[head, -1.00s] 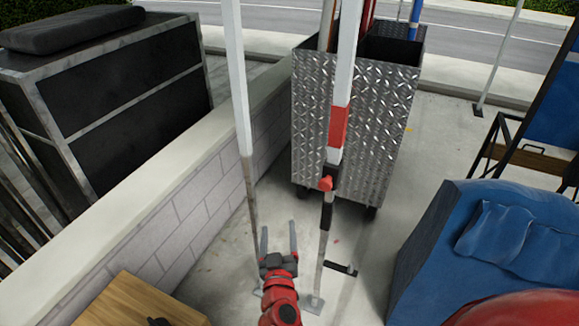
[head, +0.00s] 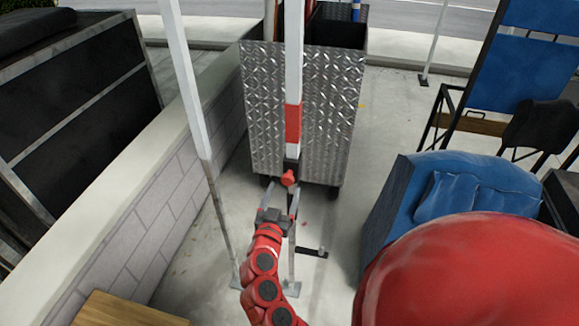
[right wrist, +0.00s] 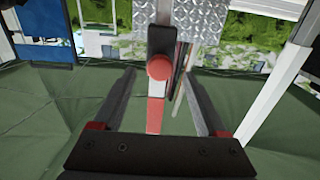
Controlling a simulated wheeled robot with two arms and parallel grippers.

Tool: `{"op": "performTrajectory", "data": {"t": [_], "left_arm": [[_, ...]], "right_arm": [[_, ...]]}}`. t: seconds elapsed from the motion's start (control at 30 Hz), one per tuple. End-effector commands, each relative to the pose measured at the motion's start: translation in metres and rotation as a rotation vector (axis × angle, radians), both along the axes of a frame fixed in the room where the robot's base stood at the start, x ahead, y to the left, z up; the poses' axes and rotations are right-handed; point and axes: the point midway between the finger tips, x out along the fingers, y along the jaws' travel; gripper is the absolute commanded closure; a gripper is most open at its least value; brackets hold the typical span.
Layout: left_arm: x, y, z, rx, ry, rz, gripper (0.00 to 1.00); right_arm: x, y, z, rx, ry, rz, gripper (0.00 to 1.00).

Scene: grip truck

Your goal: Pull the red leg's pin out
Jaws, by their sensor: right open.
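The red leg (head: 293,123) is a white pole with a red band, standing upright in front of the metal cart. Its pin has a round red knob (head: 288,178) on a black collar (head: 291,165) just below the band. In the right wrist view the knob (right wrist: 159,67) faces the camera, in line between the fingertips. My right gripper (head: 281,187) is open, just below and in front of the knob, with a finger to each side. The fingers (right wrist: 159,78) do not appear to touch the knob. My left gripper is out of view.
A second pole (head: 188,85) stands to the left, beside a low block wall (head: 150,225). The diamond-plate cart (head: 335,110) is close behind the leg. A black foot bracket (head: 312,253) sticks out low on the right. A blue padded stack (head: 440,190) stands further right.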

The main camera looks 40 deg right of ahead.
Motion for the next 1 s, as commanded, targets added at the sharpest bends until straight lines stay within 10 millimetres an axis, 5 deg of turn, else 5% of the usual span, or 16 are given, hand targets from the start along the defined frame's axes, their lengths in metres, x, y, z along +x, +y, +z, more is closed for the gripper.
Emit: {"op": "performTrajectory", "data": {"t": [0.3,0.8,1.0], "left_arm": [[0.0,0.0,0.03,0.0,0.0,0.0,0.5],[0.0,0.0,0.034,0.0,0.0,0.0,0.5],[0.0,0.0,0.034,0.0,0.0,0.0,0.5]], "right_arm": [[0.041,-0.049,0.004,-0.002,0.001,-0.003,0.25],[0.052,-0.061,0.0,-0.002,-0.001,0.002,0.25],[0.052,-0.061,0.0,-0.002,-0.001,0.002,0.61]]}}
